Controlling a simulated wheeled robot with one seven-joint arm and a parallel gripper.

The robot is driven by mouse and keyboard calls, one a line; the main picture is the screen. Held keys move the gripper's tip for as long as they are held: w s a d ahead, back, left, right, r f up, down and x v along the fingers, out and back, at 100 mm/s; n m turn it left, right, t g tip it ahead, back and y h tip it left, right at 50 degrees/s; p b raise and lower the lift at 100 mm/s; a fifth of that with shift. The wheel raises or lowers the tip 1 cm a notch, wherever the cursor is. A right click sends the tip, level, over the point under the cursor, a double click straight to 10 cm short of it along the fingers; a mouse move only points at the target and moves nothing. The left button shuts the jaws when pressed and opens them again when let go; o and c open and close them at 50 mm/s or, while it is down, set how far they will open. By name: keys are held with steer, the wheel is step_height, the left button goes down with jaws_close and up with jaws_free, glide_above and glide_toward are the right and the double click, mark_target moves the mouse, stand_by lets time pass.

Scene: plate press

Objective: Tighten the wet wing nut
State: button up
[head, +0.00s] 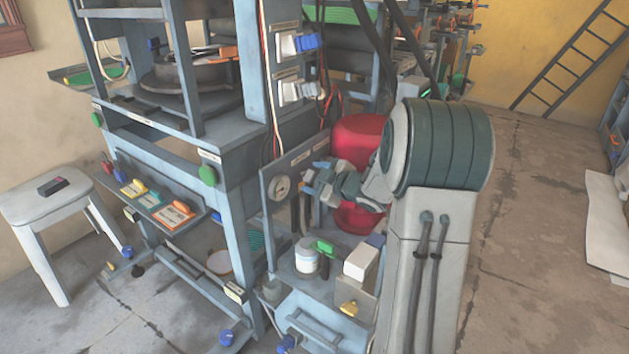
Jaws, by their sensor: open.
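Several coloured knob-like parts are in view, and I cannot tell which one is the wet wing nut. A green one (323,246) is by a white jar (306,258). A blue one (228,337) is low on the press frame. No wetness can be made out.
The low cart carries a white box (361,262). Red drums (357,140) stand behind my arm. A shelf (150,205) with coloured items juts from the press (225,150). A white stool (45,203) stands left. The floor at right is mostly open.

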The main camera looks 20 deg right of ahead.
steer(key=c, duration=1)
steer(key=shift+a, duration=0.15)
steer(key=shift+r+p, duration=0.1)
steer(key=shift+p, duration=0.45)
